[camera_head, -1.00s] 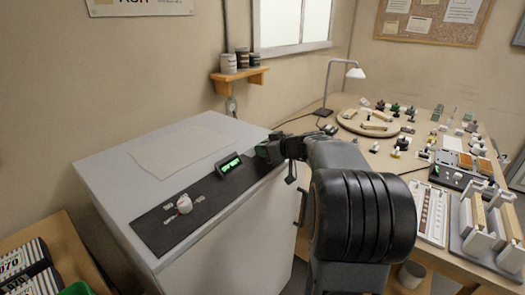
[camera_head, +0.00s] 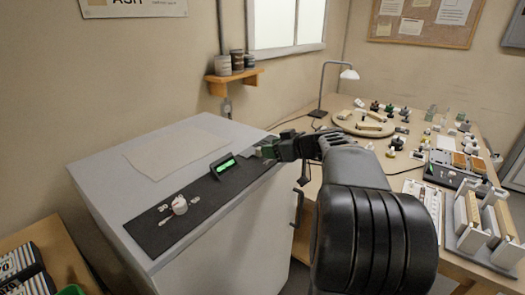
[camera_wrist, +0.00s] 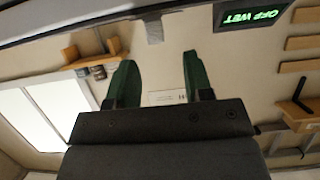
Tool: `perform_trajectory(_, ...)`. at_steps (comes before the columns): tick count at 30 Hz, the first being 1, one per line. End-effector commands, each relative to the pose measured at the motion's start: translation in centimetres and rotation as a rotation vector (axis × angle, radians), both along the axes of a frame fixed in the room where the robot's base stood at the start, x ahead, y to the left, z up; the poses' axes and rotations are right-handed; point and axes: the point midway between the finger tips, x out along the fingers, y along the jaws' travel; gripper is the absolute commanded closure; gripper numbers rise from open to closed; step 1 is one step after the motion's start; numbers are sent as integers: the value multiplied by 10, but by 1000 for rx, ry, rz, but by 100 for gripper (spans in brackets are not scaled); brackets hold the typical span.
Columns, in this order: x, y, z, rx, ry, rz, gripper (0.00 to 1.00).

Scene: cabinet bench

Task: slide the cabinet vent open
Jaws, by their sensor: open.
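The pale grey cabinet (camera_head: 110,172) stands in the middle left, with a black panel (camera_head: 205,193) along its top. The panel carries a white knob (camera_head: 180,205) and a small lit green display (camera_head: 223,164). My gripper (camera_head: 264,148) is at the panel's far right end, beyond the display, and hides what lies there. In the wrist view, my open gripper (camera_wrist: 155,58) shows two green fingers with nothing between them. A small grey tab (camera_wrist: 154,28) lies just past the fingertips, apart from them; I cannot tell whether it is the vent's.
A wooden workbench (camera_head: 385,165) with many small parts and a lamp (camera_head: 335,88) is at the right. A shelf (camera_head: 236,80) with several jars hangs on the wall behind the cabinet. A dark handle (camera_head: 297,207) is on the cabinet's right side.

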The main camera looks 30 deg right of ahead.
Motion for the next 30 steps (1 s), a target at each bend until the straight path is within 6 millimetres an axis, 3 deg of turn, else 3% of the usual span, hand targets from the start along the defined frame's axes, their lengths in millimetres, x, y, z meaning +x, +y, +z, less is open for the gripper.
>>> perform_trajectory(6, -36, -17, 16, -1, -1, -4, 53)
perform_trajectory(12, -56, -26, 25, -1, 0, -2, 53)
perform_trajectory(30, -64, -29, 29, 0, 1, 2, 53)
